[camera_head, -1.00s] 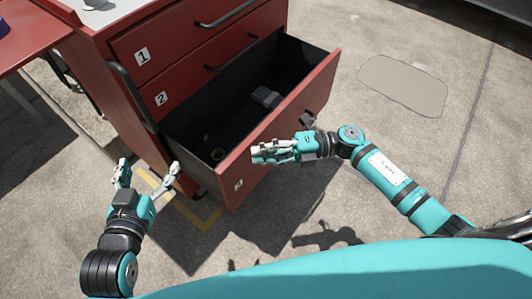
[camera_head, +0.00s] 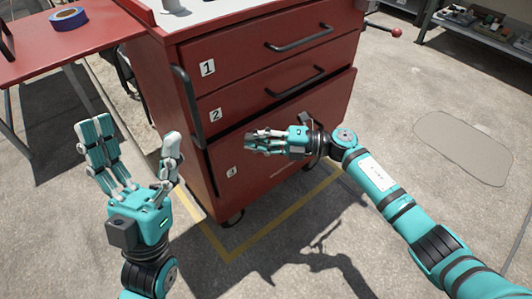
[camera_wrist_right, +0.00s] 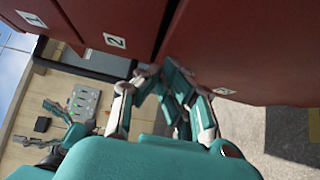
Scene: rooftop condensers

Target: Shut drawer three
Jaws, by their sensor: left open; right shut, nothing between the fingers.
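The red cabinet has drawer three (camera_head: 285,150) at the bottom, marked 3. Its front is almost in line with the cabinet, with a dark gap along its top edge; its inside is hidden. The wrist view also shows the drawer three front (camera_wrist_right: 245,50) and the gap beside drawer two. My right gripper (camera_head: 252,142) is shut and empty, with its fingers in front of the upper part of drawer three. Whether they touch it I cannot tell. My left gripper (camera_head: 134,134) is open and empty, left of the cabinet, fingers pointing up the picture.
Drawer one (camera_head: 250,65) and drawer two (camera_head: 265,92) look shut. A red table (camera_head: 75,35) with blue tape (camera_head: 68,19) stands at the left. A shelf (camera_head: 480,32) stands at the back right. The floor right of the cabinet is clear.

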